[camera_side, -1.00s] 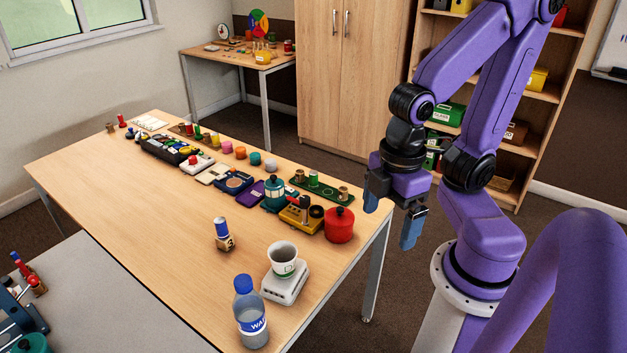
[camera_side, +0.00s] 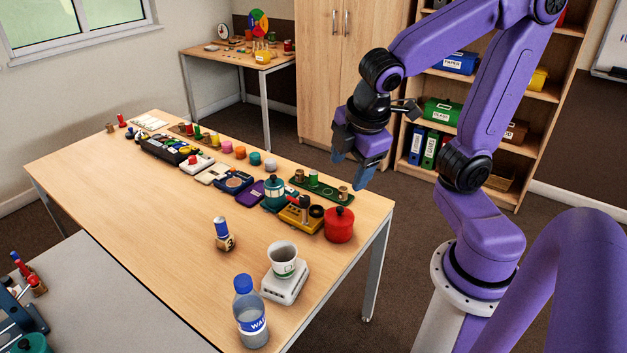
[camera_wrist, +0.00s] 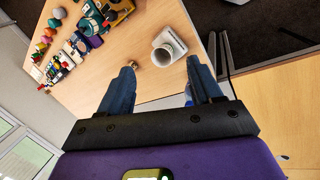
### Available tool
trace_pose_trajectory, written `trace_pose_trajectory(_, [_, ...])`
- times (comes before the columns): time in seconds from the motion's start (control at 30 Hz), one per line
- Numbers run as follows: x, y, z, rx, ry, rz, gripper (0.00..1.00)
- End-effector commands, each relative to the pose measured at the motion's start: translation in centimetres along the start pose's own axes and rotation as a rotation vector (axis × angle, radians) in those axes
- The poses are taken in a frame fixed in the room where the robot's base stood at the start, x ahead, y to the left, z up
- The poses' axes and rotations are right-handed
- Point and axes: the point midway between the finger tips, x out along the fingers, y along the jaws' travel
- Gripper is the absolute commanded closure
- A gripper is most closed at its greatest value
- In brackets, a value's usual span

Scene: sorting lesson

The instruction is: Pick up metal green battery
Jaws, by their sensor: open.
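A small green cylinder (camera_side: 312,179) stands upright on a dark green tray (camera_side: 328,192) near the table's back right edge; it looks like the green battery, but is too small for me to tell its metal. Brownish metallic cylinders (camera_side: 343,193) stand at either side of it on the tray. My gripper (camera_side: 350,172) is open and empty, in the air above and to the right of the tray, fingers pointing down. In the wrist view my gripper (camera_wrist: 161,72) also shows its two fingers apart with nothing between them. I cannot make out the green cylinder in that view.
A red pot (camera_side: 339,226), a yellow device (camera_side: 300,214) and a teal pot (camera_side: 273,194) stand close in front of the tray. A cup (camera_side: 282,260) sits on a white scale (camera_side: 286,287), near a water bottle (camera_side: 250,318). The table's left front area is clear.

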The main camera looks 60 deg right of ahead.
Motion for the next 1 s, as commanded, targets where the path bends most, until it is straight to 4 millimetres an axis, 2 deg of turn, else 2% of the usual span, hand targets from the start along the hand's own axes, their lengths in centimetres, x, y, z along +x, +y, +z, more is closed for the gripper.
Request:
trace_pose_trajectory(0.03, [0.7, 2.1, 0.2, -0.018, -0.029, 0.058, 0.36])
trace_pose_trajectory(0.3, [3.5, 14.4, 2.9, -0.239, -0.243, 0.363, 0.36])
trace_pose_trajectory(0.5, [5.2, 22.1, 6.2, -0.482, -0.446, 0.489, 0.36])
trace_pose_trajectory(0.6, [6.2, 25.2, 8.1, -0.621, -0.543, 0.516, 0.36])
trace_pose_trajectory(0.8, [7.9, 29.0, 10.9, -0.84, -0.67, 0.519, 0.36])
trace_pose_trajectory(1.0, [9.3, 30.9, 12.9, -0.99, -0.739, 0.496, 0.36])
